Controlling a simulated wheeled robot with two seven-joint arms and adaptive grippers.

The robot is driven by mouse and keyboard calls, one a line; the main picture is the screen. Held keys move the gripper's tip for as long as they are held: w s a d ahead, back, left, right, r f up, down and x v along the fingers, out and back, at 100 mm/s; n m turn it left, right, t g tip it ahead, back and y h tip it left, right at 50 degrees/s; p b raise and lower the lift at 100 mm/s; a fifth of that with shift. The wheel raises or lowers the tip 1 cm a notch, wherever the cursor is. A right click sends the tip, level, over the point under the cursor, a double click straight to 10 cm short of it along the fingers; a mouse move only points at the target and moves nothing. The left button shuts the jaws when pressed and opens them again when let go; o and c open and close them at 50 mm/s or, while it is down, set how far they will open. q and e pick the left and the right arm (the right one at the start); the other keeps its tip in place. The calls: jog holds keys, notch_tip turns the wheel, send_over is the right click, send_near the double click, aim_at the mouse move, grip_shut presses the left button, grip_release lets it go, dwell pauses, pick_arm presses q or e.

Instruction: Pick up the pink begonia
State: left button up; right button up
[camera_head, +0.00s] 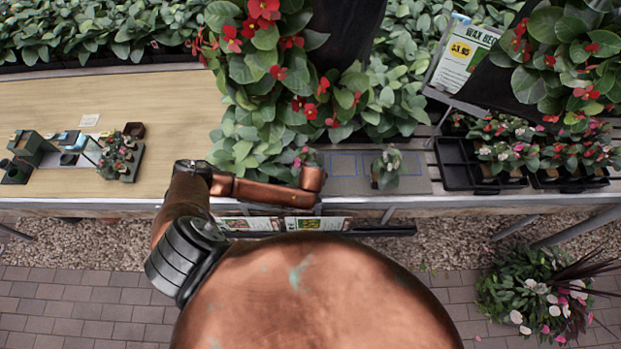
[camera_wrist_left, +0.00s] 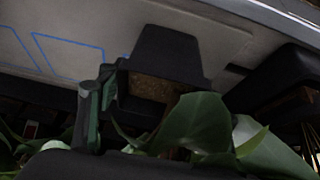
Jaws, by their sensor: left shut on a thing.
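A small plant with pink flowers (camera_head: 304,156) shows just behind the end of my left arm, in front of large red-flowered plants. In the left wrist view, green leaves (camera_wrist_left: 190,125) and a patch of brown (camera_wrist_left: 150,88) sit close to the jaws, by a dark block. My left gripper (camera_wrist_left: 125,105) is shut on this begonia, which is partly hidden by the jaws. In the head view my own arm hides the jaws. A second small potted plant (camera_head: 388,167) stands upright on the grey mat (camera_head: 418,178) with blue squares. My right gripper is not in view.
Black trays (camera_head: 458,168) of potted flowers stand at the right. The wooden tabletop (camera_head: 95,100) at the left is mostly bare, with small pots and a planted tray (camera_head: 130,166) near its front edge. Large hanging foliage (camera_head: 270,75) fills the middle.

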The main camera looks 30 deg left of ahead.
pick_arm(q)
jog(key=c, duration=0.6)
jog(key=shift+c, duration=0.2)
jog(key=shift+r, duration=0.15)
